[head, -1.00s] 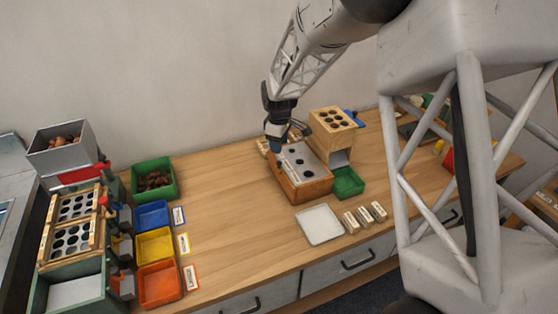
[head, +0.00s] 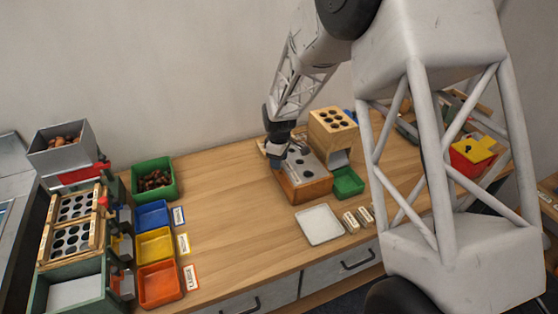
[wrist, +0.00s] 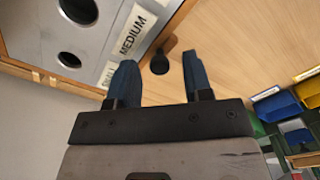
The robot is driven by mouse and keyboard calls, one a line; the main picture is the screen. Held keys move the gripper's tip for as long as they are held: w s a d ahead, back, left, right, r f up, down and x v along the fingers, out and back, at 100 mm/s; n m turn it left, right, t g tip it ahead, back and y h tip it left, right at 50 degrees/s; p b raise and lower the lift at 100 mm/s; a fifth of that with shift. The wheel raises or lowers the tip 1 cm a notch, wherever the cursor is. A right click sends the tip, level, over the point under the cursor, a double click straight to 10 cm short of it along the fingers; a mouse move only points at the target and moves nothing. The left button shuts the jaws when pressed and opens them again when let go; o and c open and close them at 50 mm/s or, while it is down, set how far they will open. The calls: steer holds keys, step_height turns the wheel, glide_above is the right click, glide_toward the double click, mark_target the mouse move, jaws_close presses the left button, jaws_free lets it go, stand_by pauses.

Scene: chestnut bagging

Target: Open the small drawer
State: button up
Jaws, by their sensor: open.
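A wooden box (head: 310,187) with a grey top plate with holes stands at the back right of the table. Its plate (wrist: 95,40) shows close in the wrist view, with a label reading MEDIUM. A dark round knob (wrist: 160,64) on a short brown wooden piece sits beside the box edge in the wrist view. I cannot tell for sure whether it belongs to the small drawer. My gripper (head: 290,156) is over the left rear part of the box. Its two blue fingers (wrist: 158,80) are apart and empty, and the knob appears between and just beyond them.
A taller wooden block with holes (head: 333,122) and a green tray (head: 348,182) stand right of the box. A white tray (head: 319,224) lies in front. Grey table drawers (head: 335,273) have dark handles. Coloured bins (head: 154,246) stand left. The middle table is clear.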

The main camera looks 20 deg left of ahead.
steer(key=shift+f, duration=0.15)
jaws_close()
stand_by(0.4)
steer(key=s+a, duration=0.8)
jaws_free()
